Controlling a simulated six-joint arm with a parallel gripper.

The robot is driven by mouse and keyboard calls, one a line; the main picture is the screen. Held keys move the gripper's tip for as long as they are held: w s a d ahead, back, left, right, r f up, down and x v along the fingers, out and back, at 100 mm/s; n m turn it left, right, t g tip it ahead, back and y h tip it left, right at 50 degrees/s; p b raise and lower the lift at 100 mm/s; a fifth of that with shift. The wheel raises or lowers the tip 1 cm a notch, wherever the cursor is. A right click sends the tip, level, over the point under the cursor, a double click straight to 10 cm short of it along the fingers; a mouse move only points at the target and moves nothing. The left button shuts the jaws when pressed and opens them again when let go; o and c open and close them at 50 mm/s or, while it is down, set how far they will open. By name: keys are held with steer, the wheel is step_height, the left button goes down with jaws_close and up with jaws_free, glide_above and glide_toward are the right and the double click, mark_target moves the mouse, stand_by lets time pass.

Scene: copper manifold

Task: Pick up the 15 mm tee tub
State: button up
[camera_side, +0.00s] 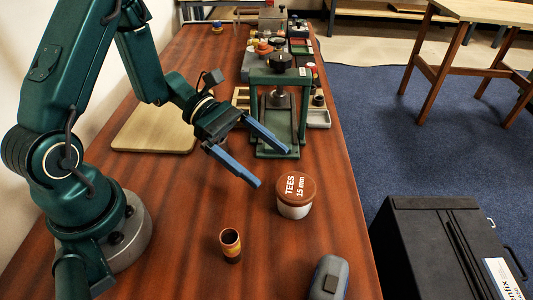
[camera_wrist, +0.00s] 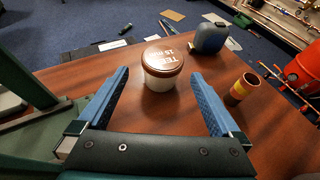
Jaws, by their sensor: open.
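The 15 mm tee tub (camera_side: 295,196) is a small white tub with a brown lid lettered "TEES 15 mm". It stands upright on the wooden table, right of and below my gripper in the side view. My gripper (camera_side: 274,168) is open and empty, its two blue fingers spread apart above the table. In the wrist view the tub (camera_wrist: 162,66) stands beyond the fingertips, in line with the gap between the fingers of my gripper (camera_wrist: 158,84). The tub appears apart from both fingers.
A copper-coloured cylinder (camera_side: 231,245) stands near the tub. A green press-like stand (camera_side: 278,115) is behind the tub, and a wooden board (camera_side: 155,125) lies left. The table right of the tub is narrow.

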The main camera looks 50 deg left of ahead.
mark_target(288, 180)
steer(key=x, duration=0.5)
steer(key=shift+d+f, duration=0.1)
steer(key=shift+d, duration=0.2)
steer(key=shift+r+x, duration=0.1)
steer(key=shift+x, duration=1.2)
steer(key=shift+r+x, duration=0.15)
steer(key=shift+x, duration=1.2)
steer(key=shift+d, duration=0.1)
jaws_close()
